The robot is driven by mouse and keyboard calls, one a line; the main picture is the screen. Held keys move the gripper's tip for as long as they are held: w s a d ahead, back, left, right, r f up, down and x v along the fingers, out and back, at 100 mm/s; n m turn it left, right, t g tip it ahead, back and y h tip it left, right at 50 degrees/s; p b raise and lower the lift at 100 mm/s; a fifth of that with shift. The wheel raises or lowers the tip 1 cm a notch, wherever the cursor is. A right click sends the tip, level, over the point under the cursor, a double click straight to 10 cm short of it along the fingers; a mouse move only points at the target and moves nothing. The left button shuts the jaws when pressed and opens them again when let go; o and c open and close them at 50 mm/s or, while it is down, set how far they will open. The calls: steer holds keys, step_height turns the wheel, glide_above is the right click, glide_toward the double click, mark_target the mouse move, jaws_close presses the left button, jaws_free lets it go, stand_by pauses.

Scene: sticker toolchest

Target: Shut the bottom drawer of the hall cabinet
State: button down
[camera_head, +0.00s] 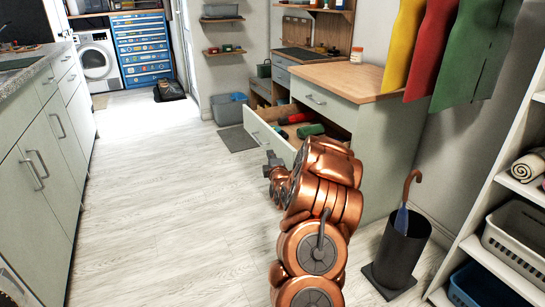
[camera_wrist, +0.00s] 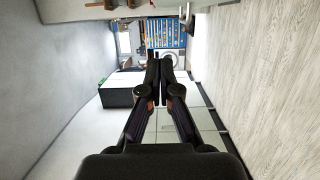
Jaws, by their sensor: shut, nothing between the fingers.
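The hall cabinet (camera_head: 392,135) has pale grey-green fronts and a wooden top (camera_head: 335,77). Its upper drawer (camera_head: 325,103) is closed. Its bottom drawer (camera_head: 268,137) stands pulled out to the left, with red and green items inside. My gripper (camera_head: 268,168) is just in front of and below the near end of the drawer front; I cannot tell whether they touch. My copper arm hides the near side of the drawer. In the wrist view my gripper (camera_wrist: 166,62) has its dark fingers together and empty.
A dark umbrella stand (camera_head: 398,255) stands right of my arm, near white shelving (camera_head: 468,245). A kitchen counter (camera_head: 45,150) lines the left. The light wooden floor (camera_head: 165,200) between is clear. A blue tool chest (camera_head: 142,47) stands far back.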

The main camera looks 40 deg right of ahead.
mark_target(276, 143)
steer(key=shift+w+d+b, duration=0.55)
steer(key=shift+w+d, duration=0.35)
steer(key=shift+d, duration=0.5)
steer(key=shift+w+d+b, duration=0.5)
steer(key=shift+w+d, duration=0.45)
steer(key=shift+d, duration=0.4)
steer(key=shift+w+d+b, duration=0.55)
steer(key=shift+w+d, duration=0.35)
steer(key=shift+d, duration=0.5)
